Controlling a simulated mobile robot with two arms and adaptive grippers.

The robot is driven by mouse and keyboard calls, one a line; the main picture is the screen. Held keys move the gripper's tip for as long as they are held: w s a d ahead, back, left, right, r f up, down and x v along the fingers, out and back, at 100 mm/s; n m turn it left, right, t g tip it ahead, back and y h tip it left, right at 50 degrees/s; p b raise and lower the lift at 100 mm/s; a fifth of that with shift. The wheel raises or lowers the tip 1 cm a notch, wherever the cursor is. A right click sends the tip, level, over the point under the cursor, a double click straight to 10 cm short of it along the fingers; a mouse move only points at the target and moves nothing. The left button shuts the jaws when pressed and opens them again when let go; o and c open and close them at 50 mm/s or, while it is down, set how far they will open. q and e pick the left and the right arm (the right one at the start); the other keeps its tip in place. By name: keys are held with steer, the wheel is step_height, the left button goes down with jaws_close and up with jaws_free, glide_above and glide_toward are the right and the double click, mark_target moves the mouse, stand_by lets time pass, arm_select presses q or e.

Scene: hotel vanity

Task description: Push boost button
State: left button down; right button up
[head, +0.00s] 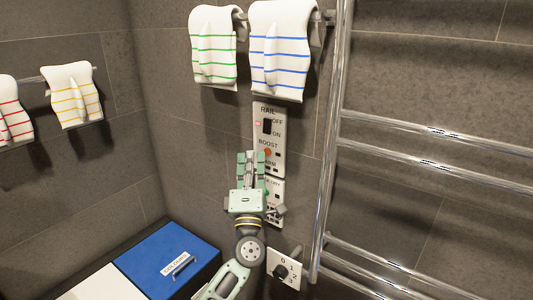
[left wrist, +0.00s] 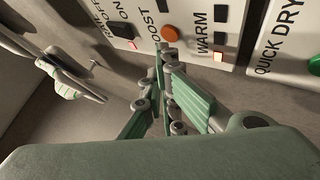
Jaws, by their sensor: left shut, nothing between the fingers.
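The boost button is a round orange button (head: 268,152) under the word BOOST on a pale wall panel (head: 262,112). It also shows in the left wrist view, as an orange dome (left wrist: 169,33). My left gripper (head: 252,156) is shut and empty, its fingers pointing up along the wall beside the panel's lower part. In the left wrist view the fingertips (left wrist: 162,55) appear just below the orange button. I cannot tell whether they touch it. The fingers cover part of the panel's lower left in the head view. My right gripper is not in view.
The same panel has a black RAIL switch (head: 267,126) and WARM controls. A QUICK DRY panel (left wrist: 285,45) with a green button (left wrist: 315,65) adjoins it. A dial panel (head: 286,269) sits lower. A chrome towel rail (head: 330,150) stands right; striped towels (head: 278,50) hang above.

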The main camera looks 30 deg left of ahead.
arm_select(q)
steer(key=shift+w, duration=0.15)
steer(key=shift+w, duration=0.35)
steer(key=shift+w, duration=0.1)
stand_by(0.3)
steer(key=shift+s, duration=0.65)
steer(key=s+p, duration=0.2)
steer(key=s, duration=0.4)
steer(key=shift+a, duration=0.25)
stand_by(1.4)
